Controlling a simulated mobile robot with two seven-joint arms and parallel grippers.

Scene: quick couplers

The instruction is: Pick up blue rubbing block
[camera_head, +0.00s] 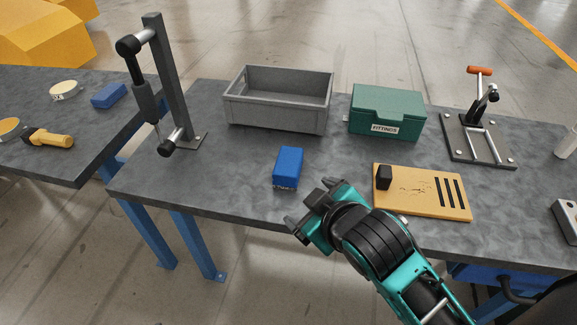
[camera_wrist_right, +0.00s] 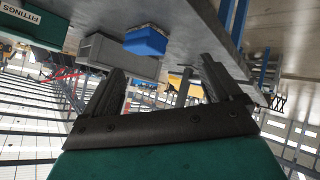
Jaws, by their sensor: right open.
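A blue rubbing block (camera_head: 288,166) with a pale speckled lower edge lies on the grey bench near its front edge, left of the wooden board. My right gripper (camera_head: 311,204) is just in front and to the right of the block, open and empty, not touching it. In the right wrist view the block (camera_wrist_right: 147,41) shows beyond my two spread fingers (camera_wrist_right: 163,82). A second blue block (camera_head: 109,96) lies on the other bench at the left. My left gripper is not in view.
On the grey bench (camera_head: 240,196), a grey tray (camera_head: 276,115) and green fittings box (camera_head: 388,112) stand behind the block. A wooden board (camera_head: 420,205) lies to the right. An upright post (camera_head: 165,90) stands at the left. Bare bench surrounds the block.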

